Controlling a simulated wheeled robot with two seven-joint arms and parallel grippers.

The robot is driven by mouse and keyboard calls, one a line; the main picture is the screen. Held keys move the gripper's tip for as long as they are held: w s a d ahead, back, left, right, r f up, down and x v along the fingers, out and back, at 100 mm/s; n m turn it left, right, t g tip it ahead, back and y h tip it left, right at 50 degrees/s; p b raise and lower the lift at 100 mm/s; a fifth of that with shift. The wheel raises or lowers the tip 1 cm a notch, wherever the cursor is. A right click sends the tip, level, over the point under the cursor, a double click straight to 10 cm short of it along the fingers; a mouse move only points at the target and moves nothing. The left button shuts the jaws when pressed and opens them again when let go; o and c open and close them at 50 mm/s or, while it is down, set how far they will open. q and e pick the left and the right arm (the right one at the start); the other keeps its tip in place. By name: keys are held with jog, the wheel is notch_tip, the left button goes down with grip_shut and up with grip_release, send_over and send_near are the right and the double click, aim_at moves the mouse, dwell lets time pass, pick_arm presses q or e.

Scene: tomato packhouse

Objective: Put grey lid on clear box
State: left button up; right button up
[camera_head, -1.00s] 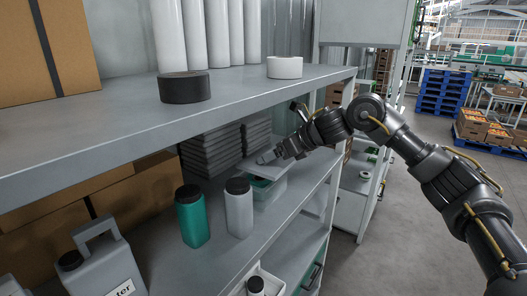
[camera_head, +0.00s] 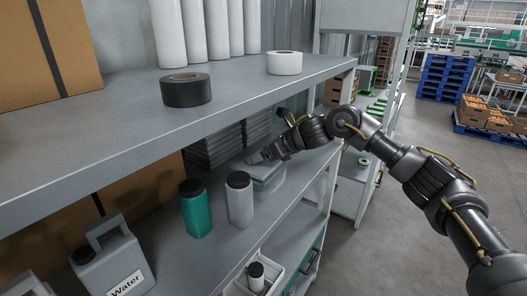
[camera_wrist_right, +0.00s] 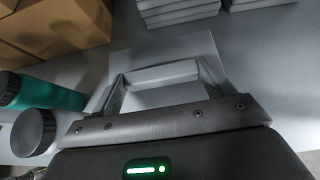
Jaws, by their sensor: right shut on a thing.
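The clear box (camera_head: 269,183) stands on the lower shelf behind the grey bottle, partly hidden by that bottle and my right gripper. The grey lid (camera_head: 243,165) lies flat over the top of the box and appears to rest on it; I cannot tell if it is seated all round. My right gripper (camera_head: 258,158) is shut on the lid. In the right wrist view my right gripper (camera_wrist_right: 162,84) has its fingers on both ends of the raised grip of the lid (camera_wrist_right: 190,50). My left gripper is not in view.
A teal bottle (camera_head: 195,210) and a grey bottle (camera_head: 240,203) stand in front of the box. Stacks of grey trays (camera_head: 215,148) are behind it. The upper shelf (camera_head: 235,95) overhangs closely. A water canister (camera_head: 110,262) stands at the left front.

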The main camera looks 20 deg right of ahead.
jog(key=shift+f+b, duration=0.3)
jog(key=o, duration=1)
jog(key=shift+r, duration=0.15)
jog(key=shift+r+p, duration=0.45)
jog(key=shift+p, duration=0.1)
jog(key=shift+s+d+r+b, duration=0.35)
jog(key=shift+s+d+b, duration=0.5)
jog(key=shift+b, duration=0.35)
jog(key=b+v, duration=0.3)
jog(key=v, duration=0.6)
jog(key=shift+r, duration=0.3)
jog(key=shift+s+f, duration=0.1)
